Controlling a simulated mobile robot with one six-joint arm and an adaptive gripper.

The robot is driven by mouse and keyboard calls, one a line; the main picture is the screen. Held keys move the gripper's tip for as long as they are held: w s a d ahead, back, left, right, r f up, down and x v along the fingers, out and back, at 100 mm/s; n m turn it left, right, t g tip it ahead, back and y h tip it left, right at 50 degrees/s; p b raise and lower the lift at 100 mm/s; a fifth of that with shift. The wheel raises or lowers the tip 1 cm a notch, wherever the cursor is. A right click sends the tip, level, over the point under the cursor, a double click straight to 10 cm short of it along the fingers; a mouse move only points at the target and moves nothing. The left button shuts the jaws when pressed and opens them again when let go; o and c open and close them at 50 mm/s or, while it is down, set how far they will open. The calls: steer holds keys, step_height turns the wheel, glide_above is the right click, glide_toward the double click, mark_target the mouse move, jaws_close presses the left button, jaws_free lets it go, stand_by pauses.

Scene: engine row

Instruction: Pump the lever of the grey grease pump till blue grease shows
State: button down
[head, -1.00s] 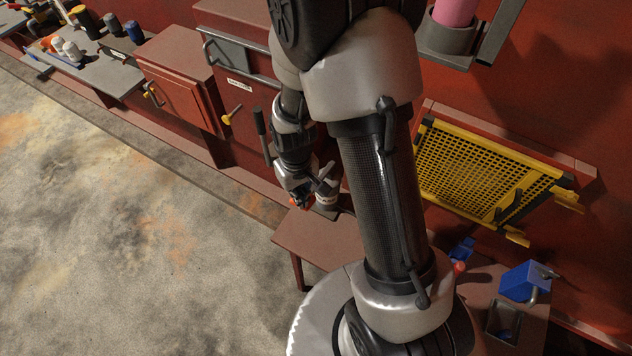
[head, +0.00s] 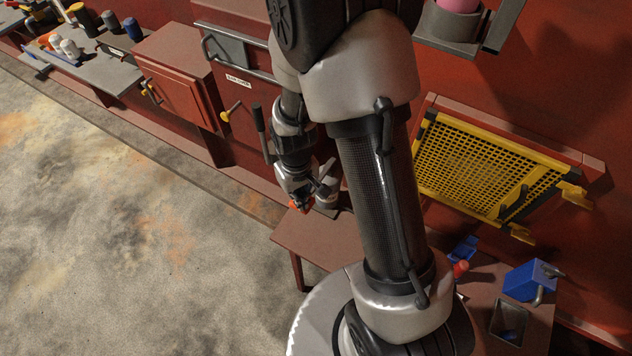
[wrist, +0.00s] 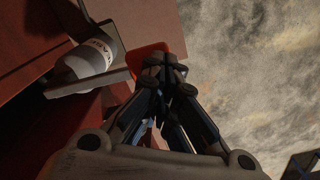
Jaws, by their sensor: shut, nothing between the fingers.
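The grey grease pump (wrist: 88,60), a cylinder with a pale lettered label, lies at the upper left of the wrist view. In the head view it is mostly hidden behind my arm. Its lever appears as a grey bar (wrist: 85,84) beside the cylinder, ending in an orange-red pad (wrist: 149,52). My gripper (wrist: 165,65) is shut and empty, its fingertips in front of the pad and overlapping it. I cannot tell whether they touch. In the head view my gripper (head: 301,203) is low above the small red-brown bench, by the orange-red pad. The pump's outlet is not clearly visible.
The red-brown bench (head: 318,246) stands under my gripper. A red cabinet (head: 178,82) is to its left. A yellow mesh panel (head: 480,170) hangs on the right wall, above a blue box (head: 530,280). Open concrete floor (head: 110,220) lies at left.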

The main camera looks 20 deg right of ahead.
steer(key=shift+f+b, duration=1.1)
steer(key=shift+f, duration=0.5)
step_height(320, 180, up, 6)
steer(key=p, duration=0.4)
steer(key=shift+w, duration=0.1)
